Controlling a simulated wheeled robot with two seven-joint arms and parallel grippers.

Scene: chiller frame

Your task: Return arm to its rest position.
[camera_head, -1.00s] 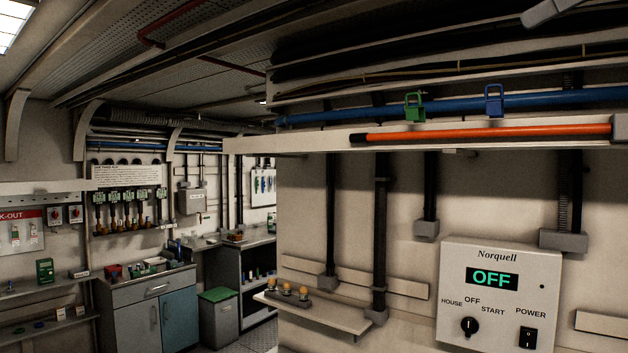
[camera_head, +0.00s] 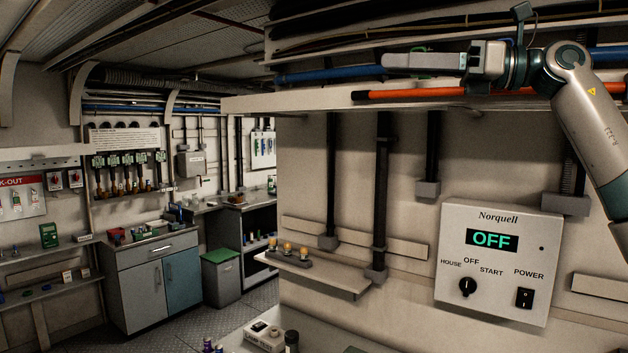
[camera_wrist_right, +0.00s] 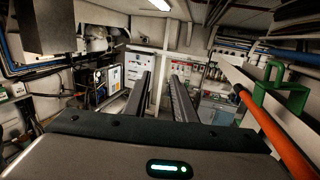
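My right arm (camera_head: 590,120) comes in from the right edge of the head view and bends at the upper right. Its right gripper (camera_head: 388,63) points left, in front of the ledge and the blue pipe. In the right wrist view the two dark fingers (camera_wrist_right: 162,85) stand apart with a gap and nothing between them. My left gripper is in neither view.
An orange bar (camera_head: 400,94) lies along the ledge (camera_head: 300,103) close below the gripper. A green bracket (camera_wrist_right: 283,90) stands beside the fingers. A blue pipe (camera_head: 330,73) runs behind. The Norquell box (camera_head: 500,210) reads OFF. Left of the ledge is open room.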

